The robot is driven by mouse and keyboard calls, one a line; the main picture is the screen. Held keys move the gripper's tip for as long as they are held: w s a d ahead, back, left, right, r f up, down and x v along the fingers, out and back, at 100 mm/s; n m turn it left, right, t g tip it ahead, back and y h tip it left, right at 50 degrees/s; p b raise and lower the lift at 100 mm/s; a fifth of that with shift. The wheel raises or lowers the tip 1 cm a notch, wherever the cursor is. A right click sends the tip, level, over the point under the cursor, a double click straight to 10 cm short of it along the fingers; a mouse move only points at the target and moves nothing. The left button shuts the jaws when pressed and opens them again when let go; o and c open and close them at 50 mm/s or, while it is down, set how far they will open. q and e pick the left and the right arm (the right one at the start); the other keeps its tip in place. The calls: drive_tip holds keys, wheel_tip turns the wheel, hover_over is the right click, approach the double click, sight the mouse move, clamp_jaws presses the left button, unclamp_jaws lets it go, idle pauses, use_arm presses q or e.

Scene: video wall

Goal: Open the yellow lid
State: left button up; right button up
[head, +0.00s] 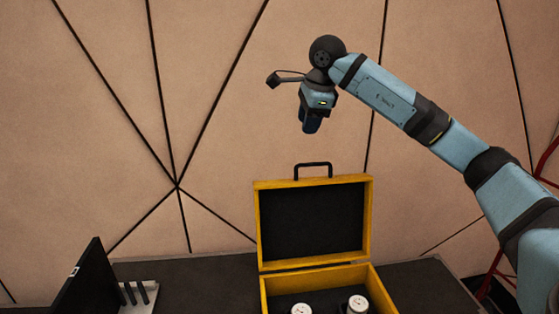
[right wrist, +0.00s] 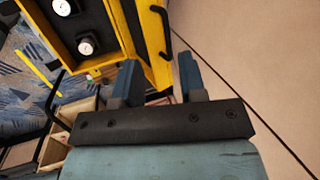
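The yellow lid (head: 367,222) stands open and nearly upright at the back of the yellow case (head: 264,292) in the head view. Its inside is dark, and a black handle (head: 313,165) sits on its top edge. My right gripper (head: 310,127) hangs above the lid, pointing down, clear of the handle. In the right wrist view my right gripper (right wrist: 158,76) has its two blue fingers apart with nothing between them. The lid's handle (right wrist: 161,30) shows beyond the fingers there. My left gripper is not in view.
Two white round-faced items (head: 358,303) sit in the case, whose front is cut off. A dark panel (head: 84,279) and a light holder with dark slots (head: 140,293) stand on the dark table (head: 200,273) at left. A panelled wall rises behind.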

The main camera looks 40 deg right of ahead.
sight(310, 164)
drive_tip(key=shift+m+g+h, duration=0.3)
drive_tip(key=shift+h, duration=0.5)
drive_tip(key=x, duration=0.4)
drive_tip(key=d+x, duration=0.1)
drive_tip(key=x, duration=0.4)
drive_tip(key=d+x, duration=0.1)
drive_tip(key=x, duration=0.3)
drive_tip(key=shift+s+f, duration=0.3)
drive_tip(key=shift+f, duration=0.05)
clamp_jaws()
